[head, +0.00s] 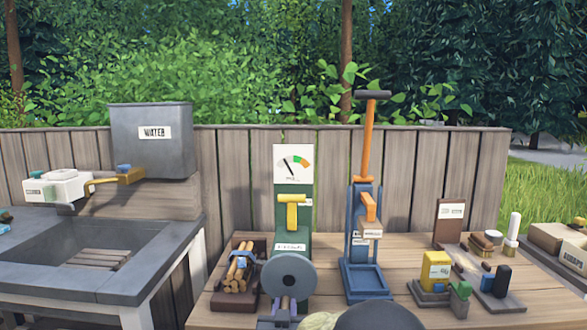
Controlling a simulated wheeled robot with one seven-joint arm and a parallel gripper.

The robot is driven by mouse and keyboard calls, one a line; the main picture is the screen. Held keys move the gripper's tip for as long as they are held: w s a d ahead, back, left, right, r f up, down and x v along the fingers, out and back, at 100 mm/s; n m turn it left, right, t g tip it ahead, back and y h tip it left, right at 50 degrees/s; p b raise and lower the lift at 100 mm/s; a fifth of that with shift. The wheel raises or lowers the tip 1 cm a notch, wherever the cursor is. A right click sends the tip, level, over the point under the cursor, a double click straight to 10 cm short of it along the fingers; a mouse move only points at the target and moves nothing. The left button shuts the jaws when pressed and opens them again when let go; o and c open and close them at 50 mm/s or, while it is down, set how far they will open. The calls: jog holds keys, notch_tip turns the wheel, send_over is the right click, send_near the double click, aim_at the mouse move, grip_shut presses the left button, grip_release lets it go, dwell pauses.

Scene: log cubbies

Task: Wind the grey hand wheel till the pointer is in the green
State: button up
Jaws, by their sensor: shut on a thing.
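The grey hand wheel (303,267) is a disc with a dark hub, standing at the front of a green post on the wooden table. A white dial (293,164) tops the post. Its black pointer leans up and left, apart from the coloured band on the right, where green shows. My gripper (285,304) is at the lower edge of the wheel, shut on it at the rim or a handle. The wheel and the arm hide the exact hold.
A yellow T-shaped handle (291,212) sits on the post above the wheel. A firewood bundle (240,268) stands close left. A blue press with an orange lever (366,140) stands close right. A yellow block (436,270) and small items lie further right. A sink (150,272) is at left.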

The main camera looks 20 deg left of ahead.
jog(key=shift+a, duration=0.15)
jog(key=shift+s+a, duration=0.15)
jog(key=shift+a, duration=0.15)
jog(key=shift+s+a, duration=0.15)
jog(key=shift+a, duration=0.15)
jog(key=shift+a+r+p, duration=0.3)
jog(key=shift+r+p, duration=0.1)
jog(key=shift+r, duration=0.3)
jog(key=shift+d+f, duration=0.2)
jog(key=shift+f, duration=0.1)
jog(key=shift+c, duration=0.4)
jog(key=shift+f, duration=0.1)
